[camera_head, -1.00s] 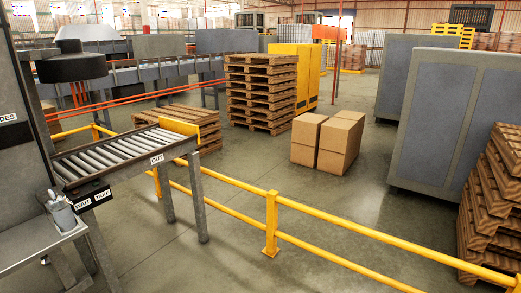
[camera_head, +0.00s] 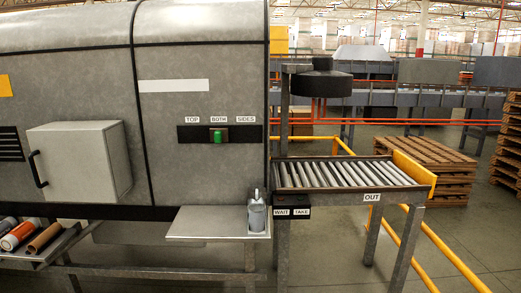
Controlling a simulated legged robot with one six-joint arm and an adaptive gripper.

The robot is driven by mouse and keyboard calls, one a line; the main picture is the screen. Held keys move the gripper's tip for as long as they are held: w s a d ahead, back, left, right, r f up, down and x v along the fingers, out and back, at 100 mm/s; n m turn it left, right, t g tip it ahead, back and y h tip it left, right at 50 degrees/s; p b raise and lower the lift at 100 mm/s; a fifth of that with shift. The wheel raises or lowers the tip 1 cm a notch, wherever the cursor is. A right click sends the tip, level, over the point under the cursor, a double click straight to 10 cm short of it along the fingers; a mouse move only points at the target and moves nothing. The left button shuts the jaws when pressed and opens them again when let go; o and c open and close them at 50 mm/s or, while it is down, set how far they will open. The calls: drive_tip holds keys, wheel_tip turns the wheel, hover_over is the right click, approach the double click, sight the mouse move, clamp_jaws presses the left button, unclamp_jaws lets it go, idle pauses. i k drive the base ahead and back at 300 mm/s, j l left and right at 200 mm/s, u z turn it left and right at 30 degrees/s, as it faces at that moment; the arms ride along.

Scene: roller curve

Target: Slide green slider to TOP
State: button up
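The green slider (camera_head: 217,136) sits in a dark horizontal slot panel (camera_head: 190,134) on the front of a large grey machine (camera_head: 205,90). Three labels stand above the slot: TOP (camera_head: 192,120) at left, BOTH (camera_head: 219,120) in the middle and SIDES (camera_head: 246,120) at right. The slider is under BOTH. My gripper is not in view.
A grey cabinet box (camera_head: 80,160) with a dark handle juts from the machine at left. A shelf (camera_head: 205,221) below the slider holds a grey dispenser (camera_head: 256,215). A roller conveyor (camera_head: 345,174) marked OUT stands at right. Rolls (camera_head: 18,235) lie at lower left.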

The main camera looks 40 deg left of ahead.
sight(217, 135)
drive_tip(key=i+j+u, duration=0.2)
drive_tip(key=u, duration=0.2)
drive_tip(key=i+u, duration=0.35)
drive_tip(key=i+j+u, duration=0.1)
drive_tip(key=i+u, duration=0.45)
drive_tip(key=u, duration=0.25)
